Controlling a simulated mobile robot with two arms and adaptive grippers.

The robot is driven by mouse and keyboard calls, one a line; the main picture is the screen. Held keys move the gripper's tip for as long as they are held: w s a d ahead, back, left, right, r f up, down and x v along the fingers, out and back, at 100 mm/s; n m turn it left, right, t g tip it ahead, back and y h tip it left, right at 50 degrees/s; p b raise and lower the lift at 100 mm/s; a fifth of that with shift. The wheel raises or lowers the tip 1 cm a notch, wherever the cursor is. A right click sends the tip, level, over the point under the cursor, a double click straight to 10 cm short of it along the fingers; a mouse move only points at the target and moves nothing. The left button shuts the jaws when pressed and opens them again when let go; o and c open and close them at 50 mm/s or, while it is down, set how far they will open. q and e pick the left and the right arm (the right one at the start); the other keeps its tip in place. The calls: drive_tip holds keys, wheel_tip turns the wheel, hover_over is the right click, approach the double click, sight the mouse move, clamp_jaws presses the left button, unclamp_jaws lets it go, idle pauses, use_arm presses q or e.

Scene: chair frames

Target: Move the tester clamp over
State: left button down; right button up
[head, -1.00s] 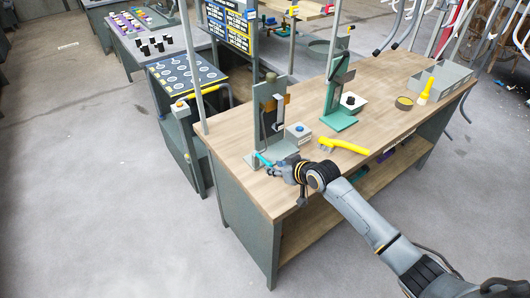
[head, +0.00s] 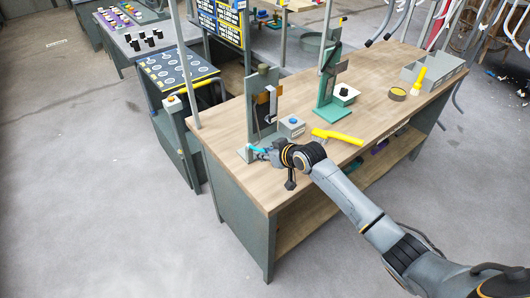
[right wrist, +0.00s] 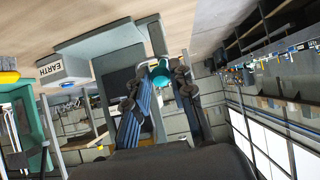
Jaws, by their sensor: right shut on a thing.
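The small teal clamp (head: 257,149) is at the front foot of a grey tester stand (head: 262,95) on the wooden bench. My right gripper (head: 268,152) is shut on it. In the right wrist view the teal clamp (right wrist: 160,76) sits between the tips of my two ridged fingers, in front of the stand's grey plates. Whether it touches the stand I cannot tell. A grey box with a blue button (head: 292,126) stands just right of the stand; its side reads EARTH in the right wrist view (right wrist: 62,70). My left gripper is not in view.
A yellow-handled tool (head: 338,137) lies on the bench (head: 375,112) right of my gripper. A green press (head: 328,85), a tape roll (head: 397,93), a yellow bottle (head: 418,80) and a grey tray (head: 445,72) stand farther back. The bench's front left corner is clear.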

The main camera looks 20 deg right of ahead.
drive_tip(key=shift+w+r, duration=0.15)
drive_tip(key=shift+r, duration=0.25)
drive_tip(key=shift+w+a+r+p, duration=0.1)
drive_tip(key=shift+w+r+p, duration=0.2)
drive_tip(key=shift+r, duration=0.2)
drive_tip(key=shift+w+a+r+p, duration=0.15)
drive_tip(key=shift+r+p, duration=0.1)
drive_tip(key=shift+r, duration=0.2)
drive_tip(key=shift+w, duration=0.1)
drive_tip(key=shift+w+a+r, duration=0.15)
drive_tip(key=shift+w+r, duration=0.5)
drive_tip(key=shift+r, duration=0.1)
drive_tip(key=shift+w+a+r, duration=0.1)
drive_tip(key=shift+w, duration=0.1)
